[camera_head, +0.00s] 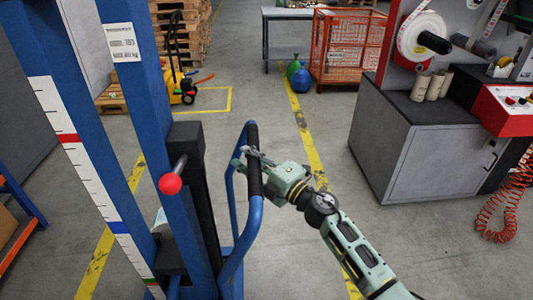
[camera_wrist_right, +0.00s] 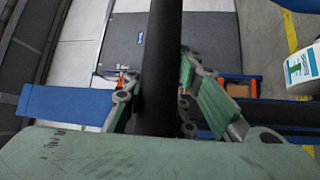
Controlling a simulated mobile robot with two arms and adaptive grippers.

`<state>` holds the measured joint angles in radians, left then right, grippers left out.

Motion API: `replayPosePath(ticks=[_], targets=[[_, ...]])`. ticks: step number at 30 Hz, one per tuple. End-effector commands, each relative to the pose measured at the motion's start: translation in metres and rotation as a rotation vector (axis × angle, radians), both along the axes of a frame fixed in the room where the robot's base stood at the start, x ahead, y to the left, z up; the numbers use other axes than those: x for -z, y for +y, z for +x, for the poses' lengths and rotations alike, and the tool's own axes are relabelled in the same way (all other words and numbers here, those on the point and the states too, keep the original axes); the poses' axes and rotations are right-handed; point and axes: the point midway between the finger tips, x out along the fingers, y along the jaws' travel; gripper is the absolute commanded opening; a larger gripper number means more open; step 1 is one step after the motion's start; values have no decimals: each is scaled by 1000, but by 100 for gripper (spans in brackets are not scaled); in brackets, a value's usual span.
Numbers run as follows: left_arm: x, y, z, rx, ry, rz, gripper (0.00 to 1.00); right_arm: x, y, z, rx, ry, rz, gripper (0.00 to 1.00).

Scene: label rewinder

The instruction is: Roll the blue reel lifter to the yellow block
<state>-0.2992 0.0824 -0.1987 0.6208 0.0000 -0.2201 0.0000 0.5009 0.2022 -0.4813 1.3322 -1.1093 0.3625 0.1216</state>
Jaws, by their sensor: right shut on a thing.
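The blue reel lifter (camera_head: 130,75) stands close on the left in the head view, with a white scale on its mast and a red knob (camera_head: 170,183). Its blue tube handle (camera_head: 250,235) has a black grip (camera_head: 253,140). My right gripper (camera_head: 254,168) is shut on the black grip, coming from the right. In the right wrist view the black grip (camera_wrist_right: 161,70) runs upright between the green fingers (camera_wrist_right: 160,100). I cannot make out a yellow block on the floor. My left gripper is not in view.
A grey cabinet (camera_head: 415,150) with a red label machine (camera_head: 510,108) stands at right. Floor between has yellow lines (camera_head: 305,130) and is clear.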

Motion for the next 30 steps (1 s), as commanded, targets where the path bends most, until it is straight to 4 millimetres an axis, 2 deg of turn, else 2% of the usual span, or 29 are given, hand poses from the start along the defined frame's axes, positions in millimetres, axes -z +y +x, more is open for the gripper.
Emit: replayPosePath(ticks=[1, 6, 15, 22, 30], targets=[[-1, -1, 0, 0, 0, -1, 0, 4, 13, -2, -8, 2, -8, 0], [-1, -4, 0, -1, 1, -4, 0, 6, 45, -3, -7, 3, -9, 0], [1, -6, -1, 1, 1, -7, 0, 7, 91, -3, -4, 2, -10, 0], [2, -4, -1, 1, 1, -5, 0, 8, 109, -2, -5, 4, -11, 0], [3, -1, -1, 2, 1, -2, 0, 11, 112, -1, 0, 9, -14, 0]])
